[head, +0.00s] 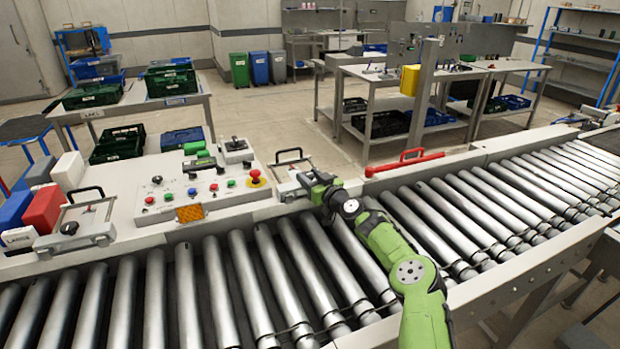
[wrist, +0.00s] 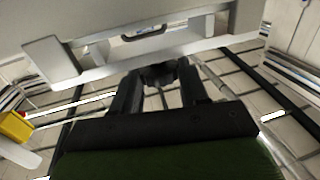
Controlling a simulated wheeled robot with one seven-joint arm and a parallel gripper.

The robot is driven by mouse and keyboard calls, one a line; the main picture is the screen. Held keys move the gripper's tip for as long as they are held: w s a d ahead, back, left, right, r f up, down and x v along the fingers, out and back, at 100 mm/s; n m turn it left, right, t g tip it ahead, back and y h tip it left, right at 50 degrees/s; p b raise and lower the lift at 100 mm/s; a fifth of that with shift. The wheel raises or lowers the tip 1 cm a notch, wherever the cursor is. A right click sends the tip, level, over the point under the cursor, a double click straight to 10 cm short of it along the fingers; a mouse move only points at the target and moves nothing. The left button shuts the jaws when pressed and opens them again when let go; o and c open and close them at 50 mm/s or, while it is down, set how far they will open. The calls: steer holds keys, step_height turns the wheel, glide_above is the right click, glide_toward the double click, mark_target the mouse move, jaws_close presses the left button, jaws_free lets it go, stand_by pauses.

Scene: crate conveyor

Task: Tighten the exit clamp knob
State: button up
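A dark clamp knob (wrist: 158,72) shows at the far end of my fingers in the wrist view, in front of a pale clamp body (wrist: 150,45). My gripper (wrist: 160,82) has one black finger on each side of it, and the knob about fills the gap. I cannot tell whether the fingers press on it. In the head view my gripper (head: 318,187) is at the right-hand clamp (head: 287,188), beside the control panel, and hides its knob. A second clamp (head: 75,228) with a black knob stands at the far left.
A control panel (head: 180,212) with buttons and a red mushroom button lies between the clamps. A red-handled bar (head: 405,163) is right of my gripper. The conveyor rollers (head: 215,290) run along the front and are bare. Red, blue and grey boxes (head: 42,208) stand at left.

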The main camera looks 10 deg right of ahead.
steer(key=c, duration=0.4)
steer(key=m+h+b, duration=0.1)
steer(key=t+h+b, duration=0.1)
steer(key=shift+a+m+h, duration=0.25)
steer(key=shift+m+h, duration=0.15)
steer(key=shift+s+a+m+h, duration=0.15)
steer(key=shift+m+h, duration=0.65)
steer(key=shift+h, duration=0.4)
steer(key=m+h, duration=0.2)
steer(key=h, duration=0.1)
steer(key=m+h, duration=0.1)
steer(key=h, duration=0.1)
steer(key=shift+a+r, duration=0.15)
steer(key=shift+a, duration=0.1)
steer(key=shift+m+g+h+p, duration=0.3)
steer(key=shift+m+h, duration=0.7)
steer(key=shift+h, duration=0.4)
steer(key=shift+m+h, duration=0.3)
steer(key=shift+h, duration=0.1)
